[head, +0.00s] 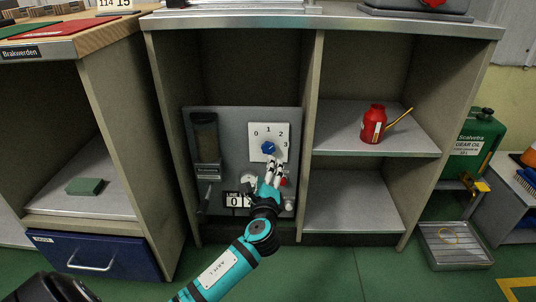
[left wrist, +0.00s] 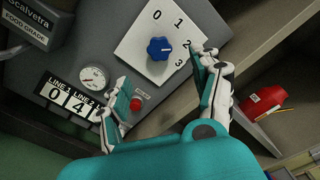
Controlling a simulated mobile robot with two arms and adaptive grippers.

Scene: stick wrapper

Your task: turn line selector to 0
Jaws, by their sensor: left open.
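The line selector is a blue round knob (head: 268,147) on a white plate (head: 282,129) marked 0, 1, 2 and 3, fixed to a grey panel (head: 230,120). In the left wrist view the knob (left wrist: 160,48) has a pale mark that seems to point toward 2. My left gripper (head: 274,168) is just below the knob in the head view, with its fingers toward the panel. In the left wrist view the gripper (left wrist: 160,72) is open and empty, one finger on each side below the knob, apart from it. My right gripper is not in view.
The panel also carries a dial gauge (left wrist: 93,77), a red button (left wrist: 136,104), a line counter (left wrist: 68,98) and a dark dispenser (head: 206,140). A red oil can (head: 374,124) stands on the shelf to the right. A cabinet divider (head: 312,130) is close to the panel's right edge.

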